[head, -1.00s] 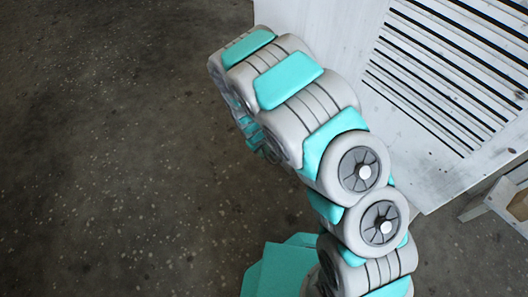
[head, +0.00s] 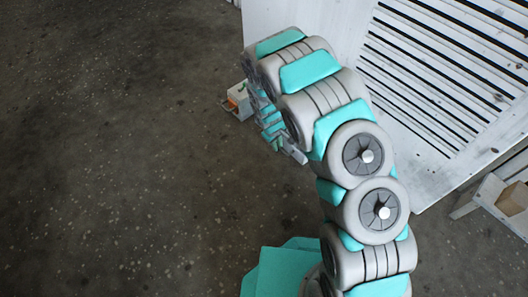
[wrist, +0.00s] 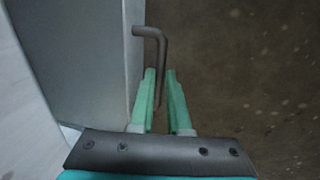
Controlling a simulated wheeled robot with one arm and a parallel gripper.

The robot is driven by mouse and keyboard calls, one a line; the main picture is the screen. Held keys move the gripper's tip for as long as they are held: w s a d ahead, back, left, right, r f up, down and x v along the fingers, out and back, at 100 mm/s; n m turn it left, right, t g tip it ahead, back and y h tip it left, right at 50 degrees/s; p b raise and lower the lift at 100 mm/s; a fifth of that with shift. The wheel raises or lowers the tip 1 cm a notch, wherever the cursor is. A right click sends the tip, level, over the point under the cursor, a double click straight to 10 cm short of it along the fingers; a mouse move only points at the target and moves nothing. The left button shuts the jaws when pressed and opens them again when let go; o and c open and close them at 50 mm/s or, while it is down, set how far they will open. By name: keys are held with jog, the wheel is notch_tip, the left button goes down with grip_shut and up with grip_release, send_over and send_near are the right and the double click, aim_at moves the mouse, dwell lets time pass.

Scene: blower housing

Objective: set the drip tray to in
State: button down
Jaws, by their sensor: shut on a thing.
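In the wrist view, a dark grey bent bar (wrist: 152,32), like a handle, stands at the side of a pale grey box-like body (wrist: 85,60). My gripper (wrist: 161,76) has its two green fingers on either side of the bar's long leg and is shut on it. I cannot tell for sure whether the pale body is the drip tray or part of the housing. In the head view, my arm hides most of the gripper and the bar.
A white housing with a slatted panel (head: 440,75) stands at the right. A small white box with an orange part (head: 239,101) is beyond my arm. The dark speckled floor (head: 110,150) at left is clear.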

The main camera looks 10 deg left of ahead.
jog(key=w+d+p, duration=0.1)
jog(key=w+d, duration=0.4)
jog(key=shift+w, duration=0.3)
jog(key=c, duration=0.9)
grip_release()
jog(key=shift+w+d, duration=0.1)
jog(key=shift+d, duration=0.1)
jog(key=shift+a, duration=0.1)
jog(key=r, duration=0.5)
jog(key=s+a+r+p, duration=0.1)
jog(key=r, duration=0.1)
jog(key=shift+r, duration=0.35)
jog(key=shift+s, duration=0.1)
